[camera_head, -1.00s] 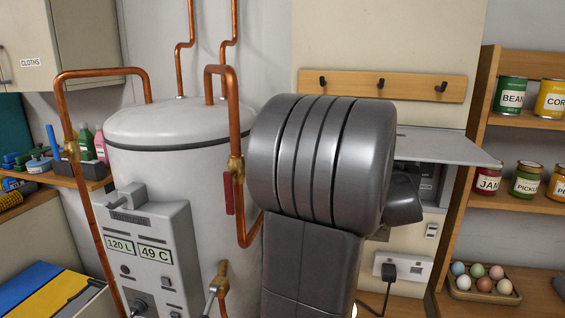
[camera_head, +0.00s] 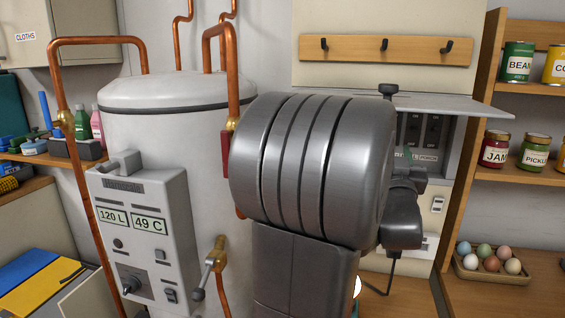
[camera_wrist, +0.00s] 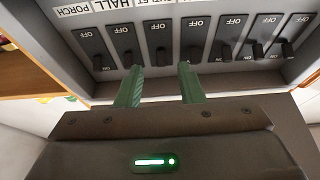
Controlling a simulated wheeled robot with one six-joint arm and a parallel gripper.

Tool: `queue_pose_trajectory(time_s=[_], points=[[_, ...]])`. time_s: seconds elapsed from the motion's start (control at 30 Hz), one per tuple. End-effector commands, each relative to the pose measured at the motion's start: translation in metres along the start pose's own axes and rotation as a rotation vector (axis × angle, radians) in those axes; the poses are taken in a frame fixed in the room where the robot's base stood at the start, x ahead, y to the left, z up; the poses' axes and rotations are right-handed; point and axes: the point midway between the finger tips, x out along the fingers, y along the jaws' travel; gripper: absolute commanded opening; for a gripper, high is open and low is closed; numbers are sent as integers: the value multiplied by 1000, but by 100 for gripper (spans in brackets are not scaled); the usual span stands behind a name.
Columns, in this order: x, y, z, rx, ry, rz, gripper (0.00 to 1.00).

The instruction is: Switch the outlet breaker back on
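The breaker panel (camera_head: 432,130) is on the wall behind my arm, under a raised cover (camera_head: 450,104). In the wrist view a row of several dark breakers (camera_wrist: 194,42) has OFF printed above the levers and ON below some of them. The visible levers sit toward the lower end.
My arm hides part of the panel in the head view. A wooden hook rail (camera_head: 385,48) is above. A water tank (camera_head: 180,110) with copper pipes stands left. Shelves with jars (camera_head: 494,150) and a tray of eggs (camera_head: 492,275) are at right.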

Motion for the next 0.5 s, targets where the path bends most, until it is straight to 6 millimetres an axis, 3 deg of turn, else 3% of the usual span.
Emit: queue_pose_trajectory(time_s=[0.2,0.5], points=[[-40,0,2,0,-1,1,35],[-61,0,1,1,-2,0,35]])
